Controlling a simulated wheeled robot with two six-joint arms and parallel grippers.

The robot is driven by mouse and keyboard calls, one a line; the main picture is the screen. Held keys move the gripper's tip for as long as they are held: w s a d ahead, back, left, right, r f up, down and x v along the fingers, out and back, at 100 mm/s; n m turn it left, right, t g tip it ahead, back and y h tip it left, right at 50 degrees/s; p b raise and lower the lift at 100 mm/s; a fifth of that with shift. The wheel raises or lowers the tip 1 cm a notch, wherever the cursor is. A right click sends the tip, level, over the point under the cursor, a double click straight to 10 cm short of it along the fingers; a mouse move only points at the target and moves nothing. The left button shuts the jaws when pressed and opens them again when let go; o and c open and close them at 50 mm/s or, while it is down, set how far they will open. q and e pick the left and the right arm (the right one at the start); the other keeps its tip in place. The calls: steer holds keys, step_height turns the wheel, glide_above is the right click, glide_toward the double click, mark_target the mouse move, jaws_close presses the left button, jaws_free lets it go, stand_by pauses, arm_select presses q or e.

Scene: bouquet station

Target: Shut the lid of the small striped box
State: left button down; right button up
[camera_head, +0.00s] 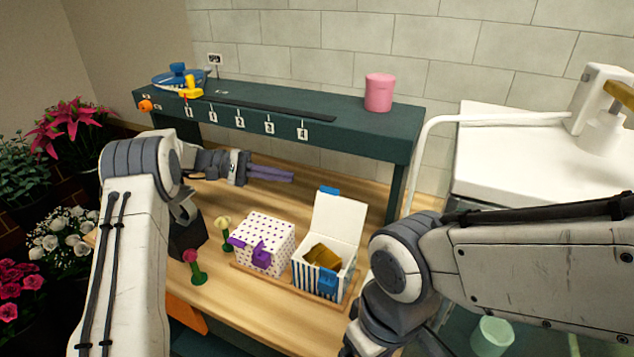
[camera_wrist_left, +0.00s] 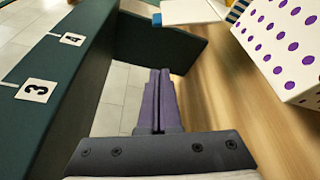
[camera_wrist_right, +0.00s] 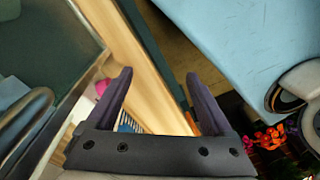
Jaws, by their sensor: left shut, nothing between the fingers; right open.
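The small striped box (camera_head: 311,276) stands on the wooden table, white with blue stripes, and holds something golden-brown. Its white lid (camera_head: 337,225) stands up at the back, open, with a blue tab on its top edge. The lid also shows at the top of the left wrist view (camera_wrist_left: 190,12). My left gripper (camera_head: 291,177) is shut and empty, behind and left of the raised lid, apart from it. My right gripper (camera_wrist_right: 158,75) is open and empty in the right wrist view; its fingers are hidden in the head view. A striped patch of the box (camera_wrist_right: 126,122) shows there near the left finger.
A white box with purple dots (camera_head: 268,240), its lid shut, stands left of the striped box on a wooden tray (camera_head: 283,286). Small flowers (camera_head: 196,267) stand further left. A dark green shelf (camera_head: 345,137) with number labels runs behind, with a pink canister (camera_head: 379,93) on top.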

mark_target(338, 214)
arm_select(q)
steer(key=d+f+p, duration=0.1)
steer(key=d+p, duration=0.2)
steer(key=d, duration=0.8)
steer(key=s+a, duration=0.1)
steer(key=s, duration=0.1)
steer(key=s+a+r+p, duration=0.1)
steer(key=s, duration=0.1)
steer(key=shift+a+r, duration=0.1)
steer(key=shift+r, duration=0.1)
